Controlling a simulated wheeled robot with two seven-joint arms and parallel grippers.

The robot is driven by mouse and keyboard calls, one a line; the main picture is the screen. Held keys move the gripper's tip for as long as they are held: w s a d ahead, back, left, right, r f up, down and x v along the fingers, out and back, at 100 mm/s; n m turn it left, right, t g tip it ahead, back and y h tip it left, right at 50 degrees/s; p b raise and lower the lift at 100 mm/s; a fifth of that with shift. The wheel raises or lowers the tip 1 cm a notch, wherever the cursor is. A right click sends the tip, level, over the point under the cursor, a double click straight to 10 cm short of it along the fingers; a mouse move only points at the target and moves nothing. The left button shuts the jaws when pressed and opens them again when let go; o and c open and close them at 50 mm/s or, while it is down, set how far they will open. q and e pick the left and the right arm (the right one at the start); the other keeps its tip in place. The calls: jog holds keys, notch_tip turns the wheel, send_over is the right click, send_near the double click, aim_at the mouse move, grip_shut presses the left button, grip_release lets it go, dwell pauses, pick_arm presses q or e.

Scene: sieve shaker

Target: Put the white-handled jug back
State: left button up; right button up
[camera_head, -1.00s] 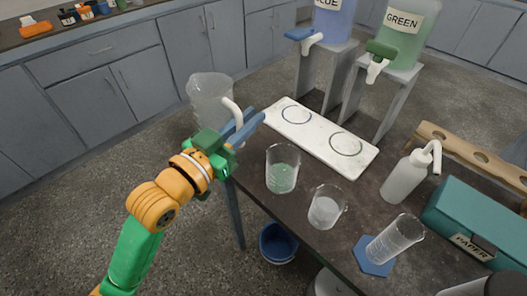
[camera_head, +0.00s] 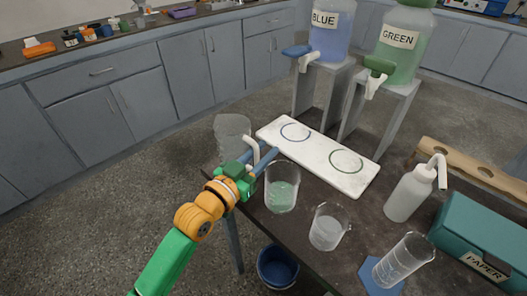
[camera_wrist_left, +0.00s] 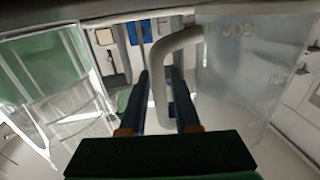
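The white-handled jug (camera_head: 232,127) is a clear, frosted vessel at the table's far left corner, just left of the white board. It looks upright and large in the left wrist view (camera_wrist_left: 240,65). My left gripper (camera_head: 264,153) reaches it from the front, with its blue fingers on either side of the white handle (camera_wrist_left: 161,75). My right gripper is not in view.
A beaker of green liquid (camera_head: 281,190) stands close to my left gripper. The white board (camera_head: 320,158) has two ring marks. An empty-looking beaker (camera_head: 327,228), measuring cylinder (camera_head: 402,262), wash bottle (camera_head: 408,195) and teal paper box (camera_head: 480,235) stand to the right. Blue and green dispensers are behind.

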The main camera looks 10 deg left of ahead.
pick_arm(q)
jog(key=shift+o, duration=0.5)
jog(key=shift+r, duration=0.1)
jog(key=v, duration=1.2)
